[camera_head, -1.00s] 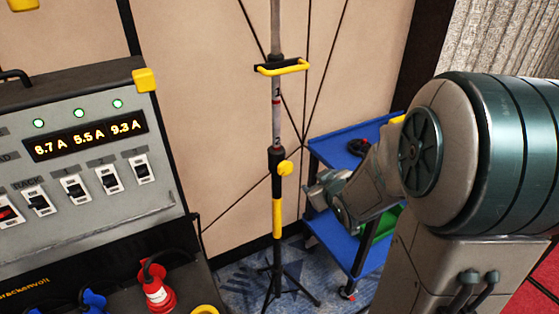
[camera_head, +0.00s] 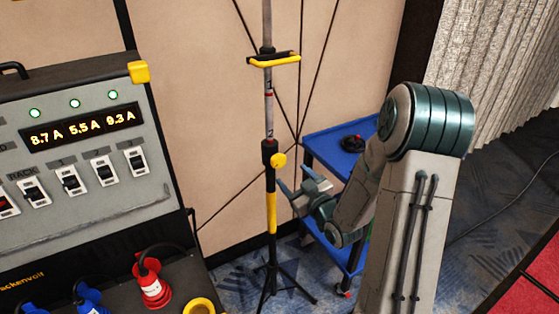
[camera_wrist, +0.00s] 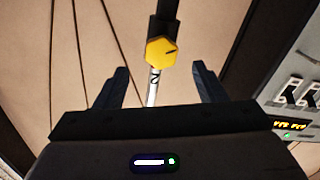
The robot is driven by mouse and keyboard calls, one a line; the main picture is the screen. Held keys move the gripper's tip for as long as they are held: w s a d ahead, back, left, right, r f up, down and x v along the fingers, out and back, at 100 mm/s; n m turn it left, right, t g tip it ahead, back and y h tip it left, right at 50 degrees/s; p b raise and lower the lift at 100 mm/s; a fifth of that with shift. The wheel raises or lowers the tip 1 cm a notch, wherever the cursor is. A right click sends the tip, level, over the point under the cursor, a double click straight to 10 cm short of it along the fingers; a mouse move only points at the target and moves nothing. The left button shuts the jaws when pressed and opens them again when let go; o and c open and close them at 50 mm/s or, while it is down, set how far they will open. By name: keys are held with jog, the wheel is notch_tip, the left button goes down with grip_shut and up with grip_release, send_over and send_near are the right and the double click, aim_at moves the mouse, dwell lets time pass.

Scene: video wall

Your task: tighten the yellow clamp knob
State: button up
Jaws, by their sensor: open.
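The yellow clamp knob (camera_head: 278,160) sits on the black collar of an upright stand pole (camera_head: 271,205), which has a yellow lower section. In the wrist view the hexagonal yellow knob (camera_wrist: 161,52) shows beyond my fingers, roughly midway between them, with a dark slot line on its face. My gripper (camera_head: 295,181) is open and empty, just right of the pole and a little below the knob. In the wrist view my gripper (camera_wrist: 162,82) has its two fingers spread apart, and the knob is not between them.
A grey power cabinet (camera_head: 75,215) with switches and red and blue plugs stands left of the pole. A blue cart (camera_head: 325,143) stands behind my arm at right. A yellow handle (camera_head: 274,60) juts from the pole above the knob. The stand's black tripod legs spread below.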

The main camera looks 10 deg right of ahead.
aim_at(280, 164)
jog(key=p+x, duration=0.2)
jog(key=x, duration=0.7)
jog(key=shift+s, duration=0.1)
jog(key=c, duration=1)
